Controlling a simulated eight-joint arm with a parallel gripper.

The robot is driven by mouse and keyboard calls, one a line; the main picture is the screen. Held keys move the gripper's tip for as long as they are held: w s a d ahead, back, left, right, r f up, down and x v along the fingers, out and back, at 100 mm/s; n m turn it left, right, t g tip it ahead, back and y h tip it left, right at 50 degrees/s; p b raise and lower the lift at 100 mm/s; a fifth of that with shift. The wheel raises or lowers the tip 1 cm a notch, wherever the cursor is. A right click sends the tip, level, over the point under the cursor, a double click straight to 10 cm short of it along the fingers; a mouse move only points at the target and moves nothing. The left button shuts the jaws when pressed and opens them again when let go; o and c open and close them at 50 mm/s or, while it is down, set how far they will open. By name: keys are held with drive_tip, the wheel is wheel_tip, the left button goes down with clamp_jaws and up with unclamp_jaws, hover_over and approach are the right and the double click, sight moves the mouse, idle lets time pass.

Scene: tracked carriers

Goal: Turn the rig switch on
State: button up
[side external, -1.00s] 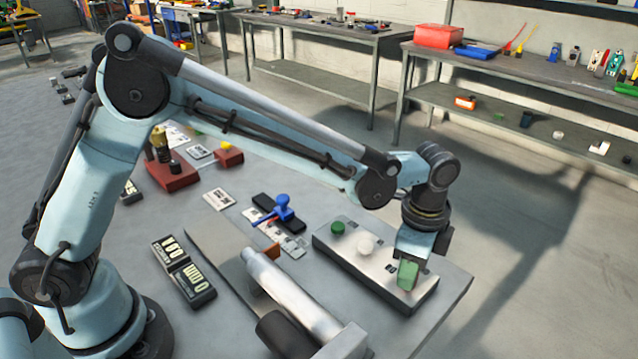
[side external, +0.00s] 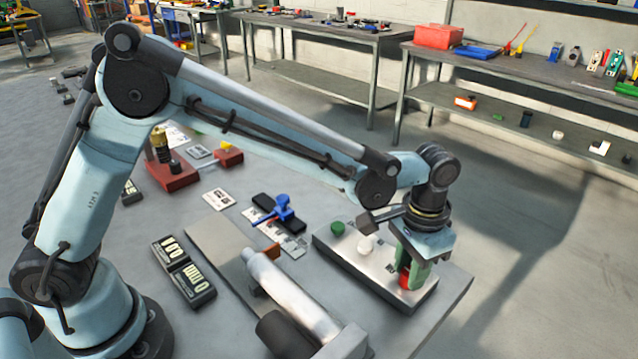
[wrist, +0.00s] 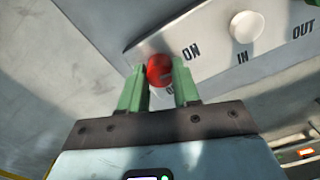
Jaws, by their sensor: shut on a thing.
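The metal switch box (side external: 372,273) sits near the right corner of the table. A red knob (wrist: 158,69) on it is between the green fingers of my gripper (wrist: 159,76), which is shut on it. The red knob also shows in the side view (side external: 405,279). In the wrist view, the ON label (wrist: 191,52) is to the right of the knob. A second label just below the knob is partly hidden by it and a finger. I cannot tell the exact setting of the knob.
A white knob (wrist: 246,27) with IN and OUT labels is beside the red one. A green knob (side external: 338,228) is at the box's far end. A metal cylinder (side external: 290,292) lies left of the box, and a blue-handled clamp (side external: 283,207) stands behind.

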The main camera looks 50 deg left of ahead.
drive_tip(key=shift+n, duration=0.9)
drive_tip(key=o, duration=1.1)
drive_tip(key=shift+c, duration=0.2)
drive_tip(key=shift+r, duration=0.1)
wheel_tip(320, 180, up, 12)
